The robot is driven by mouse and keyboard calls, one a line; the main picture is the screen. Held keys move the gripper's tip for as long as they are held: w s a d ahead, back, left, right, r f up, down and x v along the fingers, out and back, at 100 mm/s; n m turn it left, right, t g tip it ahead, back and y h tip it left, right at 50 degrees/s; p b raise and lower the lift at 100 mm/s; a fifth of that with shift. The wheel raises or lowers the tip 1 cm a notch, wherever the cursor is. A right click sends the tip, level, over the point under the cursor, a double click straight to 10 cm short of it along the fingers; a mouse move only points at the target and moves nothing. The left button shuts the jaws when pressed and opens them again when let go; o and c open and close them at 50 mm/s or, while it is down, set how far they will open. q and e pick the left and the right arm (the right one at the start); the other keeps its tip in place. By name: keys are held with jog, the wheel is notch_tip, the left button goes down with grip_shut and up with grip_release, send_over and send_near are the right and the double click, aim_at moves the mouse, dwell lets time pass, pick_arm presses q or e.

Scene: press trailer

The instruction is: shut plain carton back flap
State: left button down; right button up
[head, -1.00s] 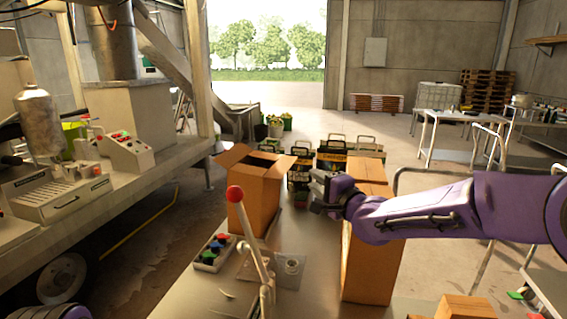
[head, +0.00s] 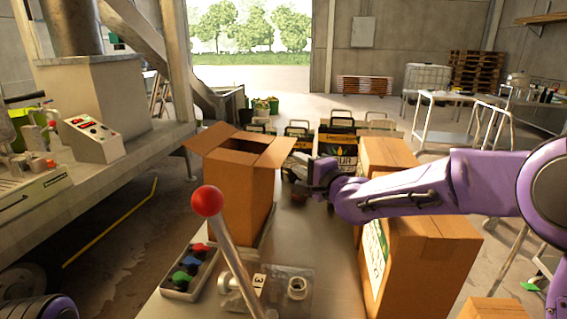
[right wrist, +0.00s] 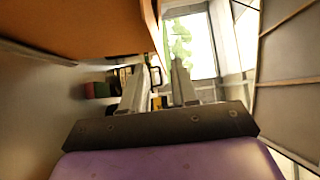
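The plain carton (head: 242,195) stands upright on the bench, its top open and dark inside. Its left flap (head: 207,139) and right flap (head: 271,153) spread outward. I cannot clearly make out the back flap at the far side of the opening. My right gripper (head: 296,166) is just right of the carton, near the right flap's outer edge; I cannot tell if they touch. In the right wrist view its two fingers (right wrist: 160,90) are apart with nothing between them, and an orange-brown cardboard surface (right wrist: 80,28) fills the upper left. My left gripper is out of view.
A red-knobbed lever (head: 208,201) rises in front of the carton. Taller closed cartons (head: 430,250) stand right, under my right arm. Labelled packs with handles (head: 337,146) stand behind.

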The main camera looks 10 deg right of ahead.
aim_at(286, 155)
jog(key=p+x, duration=0.2)
jog(key=x, duration=0.5)
jog(key=shift+w+f+p, duration=0.15)
jog(key=shift+w+p, duration=0.05)
jog(key=shift+p, duration=0.15)
jog(key=shift+w, duration=0.25)
grip_shut()
